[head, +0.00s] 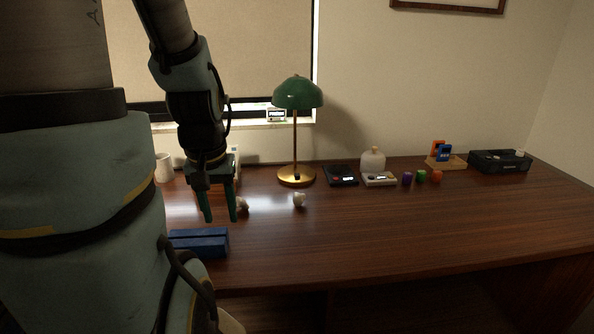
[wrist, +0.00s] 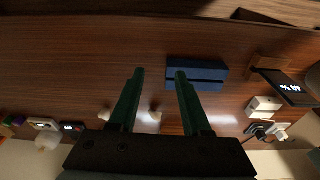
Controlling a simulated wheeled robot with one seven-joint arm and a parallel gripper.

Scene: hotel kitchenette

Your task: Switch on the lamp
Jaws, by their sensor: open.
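The lamp has a green dome shade (head: 298,93), a thin brass stem and a round brass base (head: 297,180) with a small dark part on it. It stands upright at the back of the desk. I cannot tell whether it is lit, and I do not make it out in the wrist view. My gripper (head: 220,219) points down over the desk, left of the lamp and nearer to me. Its two green fingers also show in the wrist view (wrist: 160,73), apart with nothing held between them.
A blue box (head: 200,242) lies near the gripper. Small white objects (head: 299,200) lie before the lamp. A dark device (head: 342,175), pale bottle (head: 373,160) and colored pieces (head: 421,176) stand to its right. A mug (head: 164,167) is left. The desk's front right is clear.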

